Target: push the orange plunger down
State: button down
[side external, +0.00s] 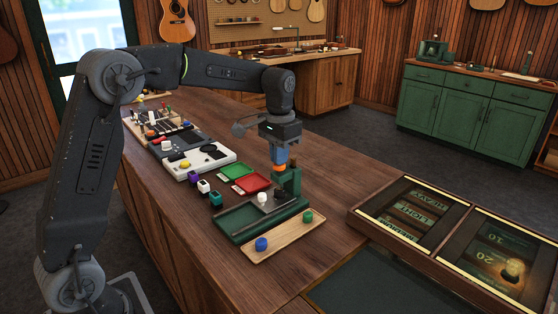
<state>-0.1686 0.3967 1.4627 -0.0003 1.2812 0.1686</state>
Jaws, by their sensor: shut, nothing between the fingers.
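The orange plunger (281,169) shows as a small orange patch at the top of a dark green press-like stand (291,182). The stand rises from the back right of a green tray (240,219). My gripper (280,162) points straight down directly above the plunger, its blue fingers together and empty. The fingertips appear at or very close to the plunger's top; I cannot tell whether they touch. The plunger's lower part is hidden.
A wooden tray (285,240) in front holds a blue knob (261,244) and a green knob (307,216). A small white piece (262,198) is by the green tray. A red tray (253,182) and several small blocks lie to the left. The wooden table is clear right of the stand.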

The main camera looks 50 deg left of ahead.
jog(key=shift+r, duration=3.75)
jog(key=s+d+f+t, duration=0.1)
jog(key=s+d+t, duration=0.1)
jog(key=s, duration=0.6)
jog(key=s+d+f+t, duration=0.1)
jog(key=s+d+f, duration=0.1)
jog(key=s, duration=0.7)
jog(key=s+d+f+t, duration=0.2)
jog(key=s+d, duration=0.2)
jog(key=s, duration=0.5)
jog(key=shift+s+t, duration=0.15)
jog(key=shift+t, duration=0.15)
